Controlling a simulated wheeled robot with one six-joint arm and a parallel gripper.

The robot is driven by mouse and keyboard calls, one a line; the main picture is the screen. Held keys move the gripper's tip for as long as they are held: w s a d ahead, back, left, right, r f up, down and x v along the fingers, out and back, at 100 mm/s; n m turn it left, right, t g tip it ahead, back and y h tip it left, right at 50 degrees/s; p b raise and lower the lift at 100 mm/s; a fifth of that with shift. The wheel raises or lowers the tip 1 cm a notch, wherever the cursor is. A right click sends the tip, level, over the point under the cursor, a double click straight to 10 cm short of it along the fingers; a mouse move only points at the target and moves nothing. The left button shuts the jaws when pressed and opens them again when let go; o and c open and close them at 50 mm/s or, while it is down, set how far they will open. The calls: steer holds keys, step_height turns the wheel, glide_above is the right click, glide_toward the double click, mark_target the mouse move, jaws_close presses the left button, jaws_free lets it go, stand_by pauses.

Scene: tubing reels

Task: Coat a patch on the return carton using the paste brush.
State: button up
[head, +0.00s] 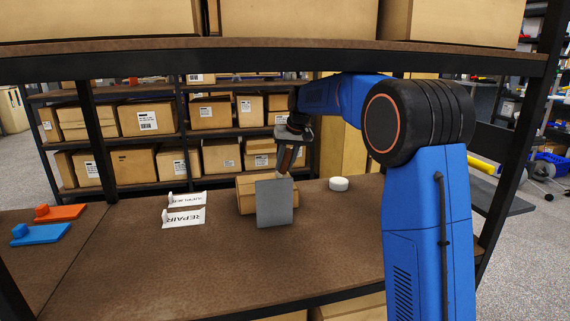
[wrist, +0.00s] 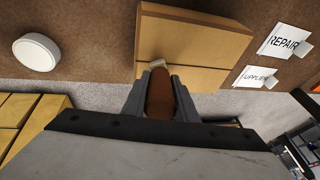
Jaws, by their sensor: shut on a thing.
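My gripper (head: 288,152) is shut on the paste brush, whose brown handle (wrist: 159,98) stands between the two fingers in the wrist view. Its pale tip (wrist: 157,64) points away from the gripper and overlaps the near edge of the return carton (wrist: 195,45). In the head view the brush (head: 287,159) hangs over the carton (head: 245,195); I cannot tell whether the tip touches it. The carton lies on the brown shelf, partly hidden by an upright grey panel (head: 274,205). No coated patch is discernible.
A round white pot (head: 338,184) stands right of the carton. White REPAIR (head: 184,217) and SUPPLIER (head: 187,198) signs stand to its left. Blue (head: 40,233) and orange (head: 60,213) pieces lie far left. An upper shelf (head: 200,55) spans above; the front shelf surface is clear.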

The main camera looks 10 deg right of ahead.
steer(key=shift+a+r, duration=0.1)
steer(key=shift+a, duration=5.9)
steer(key=shift+s, duration=0.6)
steer(key=shift+d, duration=6.05)
steer(key=shift+s, duration=0.55)
steer(key=shift+a, duration=6.05)
steer(key=shift+r, duration=2.9)
